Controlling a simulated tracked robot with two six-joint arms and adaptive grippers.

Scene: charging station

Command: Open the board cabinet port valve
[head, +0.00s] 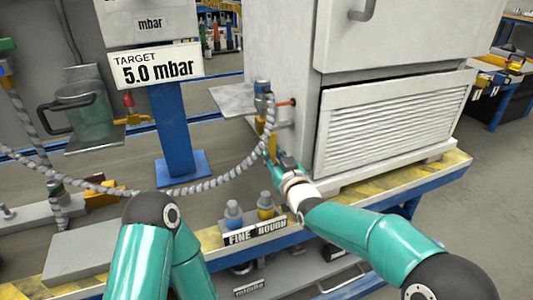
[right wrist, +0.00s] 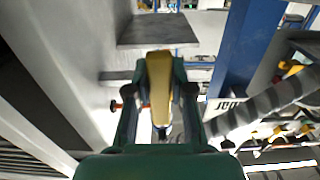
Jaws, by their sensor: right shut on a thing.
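The board cabinet (head: 285,45) is a pale grey box with a louvred lower panel. On its left side is the port valve, with a yellow lever (head: 273,143) hanging below the hose fitting (head: 262,88). My right gripper (head: 272,155) is at this lever, its fingers partly hiding it. In the right wrist view, the yellow lever (right wrist: 158,80) lies between the two dark fingertips, and the gripper is shut on it. Of my left arm, only teal links show in the head view; its gripper is out of view.
A grey ribbed hose (head: 215,183) sags leftward from the fitting. A blue post (head: 178,125) carries a "TARGET 5.0 mbar" sign (head: 156,67). Two blue and yellow capped bottles stand on the striped bench edge by a "FINE ROUGH" label (head: 254,235). A grey plate (head: 232,98) juts out behind the fitting.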

